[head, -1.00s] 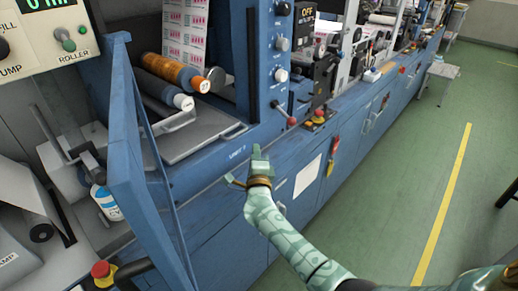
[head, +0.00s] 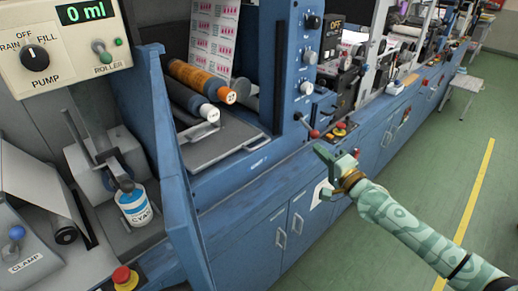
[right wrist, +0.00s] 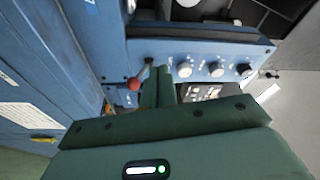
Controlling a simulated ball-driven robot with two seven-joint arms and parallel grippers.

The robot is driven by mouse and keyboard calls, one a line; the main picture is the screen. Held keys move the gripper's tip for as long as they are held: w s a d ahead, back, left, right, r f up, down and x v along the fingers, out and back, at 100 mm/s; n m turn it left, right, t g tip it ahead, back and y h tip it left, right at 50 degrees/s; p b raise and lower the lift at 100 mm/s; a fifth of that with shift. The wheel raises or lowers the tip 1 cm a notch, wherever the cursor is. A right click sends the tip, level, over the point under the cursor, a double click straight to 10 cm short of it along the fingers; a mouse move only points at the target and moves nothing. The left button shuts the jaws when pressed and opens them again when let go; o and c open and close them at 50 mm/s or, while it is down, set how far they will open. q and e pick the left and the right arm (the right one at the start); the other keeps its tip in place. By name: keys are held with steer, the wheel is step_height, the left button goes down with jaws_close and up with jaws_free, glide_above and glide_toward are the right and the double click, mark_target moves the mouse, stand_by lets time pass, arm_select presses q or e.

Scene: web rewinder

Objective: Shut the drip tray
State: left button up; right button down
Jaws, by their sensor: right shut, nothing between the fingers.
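The drip tray (head: 198,156) is a flat grey metal tray under the rollers in the head view. My right gripper (head: 323,154) is shut and empty. It is to the right of the tray, in front of the blue machine face and apart from the tray. In the right wrist view its fingers (right wrist: 158,88) are together beside a red-knobbed lever (right wrist: 134,84); contact is unclear. My left gripper is out of view.
A blue open door panel (head: 178,170) stands left of the tray. An orange roller (head: 205,80) and a dark roller (head: 190,97) are above the tray. A cyan bottle (head: 135,205) stands at left. Green floor (head: 440,150) is free at right.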

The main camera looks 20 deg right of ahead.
steer(key=a+n+g+y, duration=0.1)
steer(key=a+g+y, duration=0.1)
steer(key=m+g+y+b, duration=0.1)
steer(key=g+y+b, duration=0.1)
steer(key=b, duration=0.2)
glide_toward(253, 139)
steer(key=shift+w+a+f, duration=0.45)
steer(key=shift+w+f, duration=0.3)
steer(key=shift+f, duration=0.1)
steer(key=shift+w+a, duration=0.15)
steer(key=shift+w, duration=0.3)
steer(key=x, duration=0.2)
steer(key=b+x, duration=0.1)
steer(key=x, duration=0.1)
steer(key=r+b+x, duration=0.1)
steer(key=x, duration=0.2)
steer(key=shift+w, duration=0.15)
steer(key=shift+r, duration=0.5)
